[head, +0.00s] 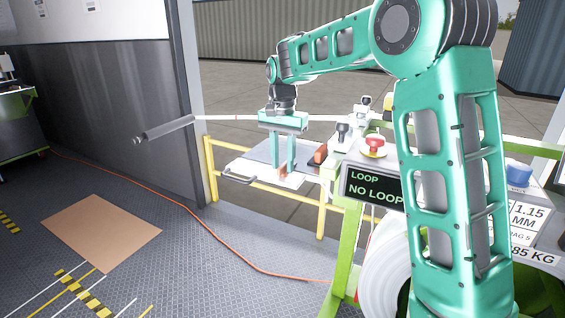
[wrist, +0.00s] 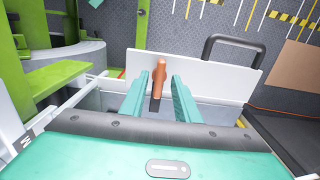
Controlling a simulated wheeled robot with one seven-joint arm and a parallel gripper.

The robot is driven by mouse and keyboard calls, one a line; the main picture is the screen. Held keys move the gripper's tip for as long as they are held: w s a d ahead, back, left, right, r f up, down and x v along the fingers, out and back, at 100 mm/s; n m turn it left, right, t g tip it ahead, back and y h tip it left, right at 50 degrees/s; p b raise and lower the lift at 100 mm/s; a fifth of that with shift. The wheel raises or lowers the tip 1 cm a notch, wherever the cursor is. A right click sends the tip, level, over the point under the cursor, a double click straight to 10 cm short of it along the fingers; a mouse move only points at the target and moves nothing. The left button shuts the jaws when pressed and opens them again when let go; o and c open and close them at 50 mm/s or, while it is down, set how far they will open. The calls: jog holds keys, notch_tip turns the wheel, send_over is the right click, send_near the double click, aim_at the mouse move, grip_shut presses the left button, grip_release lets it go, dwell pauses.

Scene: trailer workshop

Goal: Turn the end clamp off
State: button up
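An orange-brown lever (wrist: 159,76) stands against a pale plate (wrist: 200,77) in the wrist view. I take it to be the end clamp's handle, but no label shows. My gripper (wrist: 158,86) has its two teal fingers apart, one on each side of the lever, with a visible gap on both sides. In the head view my gripper (head: 283,168) points down over the pale plate (head: 262,172), with a bit of orange between its fingertips. A second orange-brown piece (head: 319,155) lies to the right of the fingers. The lever's base is partly hidden.
A display (head: 372,189) reads "LOOP" and "NO LOOP", with a red button (head: 375,142) above it. A green frame (head: 347,235) and a white roll (head: 385,275) stand below. A yellow rail (head: 211,165) runs behind. The floor at left is open, with a brown mat (head: 100,232).

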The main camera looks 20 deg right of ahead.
jog(key=shift+c, duration=0.2)
grip_shut()
jog(key=shift+n, duration=0.3)
jog(key=n, duration=0.2)
jog(key=shift+n, duration=0.4)
jog(key=n, duration=0.3)
jog(key=shift+n, duration=0.4)
jog(key=n, duration=1)
jog(key=shift+w+r+n, duration=0.1)
jog(key=shift+n, duration=0.3)
